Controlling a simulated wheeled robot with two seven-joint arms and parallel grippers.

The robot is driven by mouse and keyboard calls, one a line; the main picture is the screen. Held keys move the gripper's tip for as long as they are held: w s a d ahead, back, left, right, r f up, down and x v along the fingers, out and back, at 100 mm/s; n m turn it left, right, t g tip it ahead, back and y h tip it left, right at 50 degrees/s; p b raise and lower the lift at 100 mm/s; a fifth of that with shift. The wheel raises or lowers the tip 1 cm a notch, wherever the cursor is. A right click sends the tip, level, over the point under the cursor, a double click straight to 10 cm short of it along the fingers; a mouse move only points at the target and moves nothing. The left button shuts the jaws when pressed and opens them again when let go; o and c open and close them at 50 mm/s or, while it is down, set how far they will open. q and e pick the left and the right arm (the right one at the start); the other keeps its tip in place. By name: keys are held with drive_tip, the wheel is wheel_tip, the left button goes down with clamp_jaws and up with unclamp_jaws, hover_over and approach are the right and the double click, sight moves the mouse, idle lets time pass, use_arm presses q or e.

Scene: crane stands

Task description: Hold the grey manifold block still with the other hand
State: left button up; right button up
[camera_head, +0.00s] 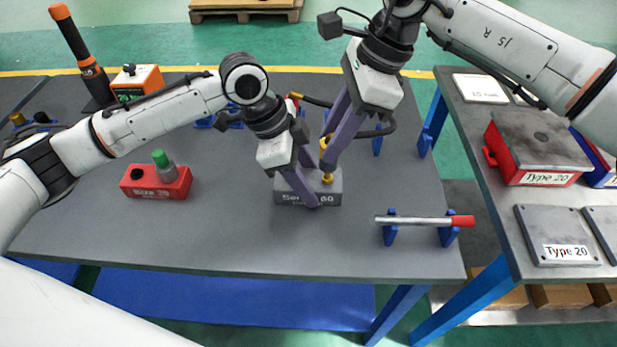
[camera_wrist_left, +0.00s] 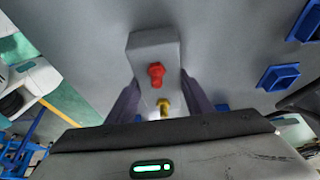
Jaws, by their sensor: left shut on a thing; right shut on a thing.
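The grey manifold block (camera_head: 329,199), labelled on its front, sits on the dark grey table. My left gripper (camera_head: 311,182) is shut on the block, its purple fingers on either side of it. In the left wrist view the block (camera_wrist_left: 150,48) shows between the fingers, with a red fitting (camera_wrist_left: 156,75) and a yellow fitting (camera_wrist_left: 163,106) on it.
A red-handled metal rod (camera_head: 415,221) lies on blue holders at right. A red block with a green knob (camera_head: 158,179) stands at left. An orange device (camera_head: 138,82) is at back left. A dark hose (camera_head: 318,101) runs behind my grippers. A side table (camera_head: 485,130) stands at right.

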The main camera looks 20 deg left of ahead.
use_arm(q)
drive_tip(key=shift+r, duration=0.1)
use_arm(e)
drive_tip(key=shift+f, duration=1.45)
drive_tip(key=o, duration=1.2)
drive_tip(key=shift+v, duration=2.5)
drive_tip(key=v, duration=1.2)
drive_tip(key=shift+d, duration=0.1)
use_arm(q)
drive_tip(key=o, duration=1.4)
drive_tip(key=shift+c, duration=0.2)
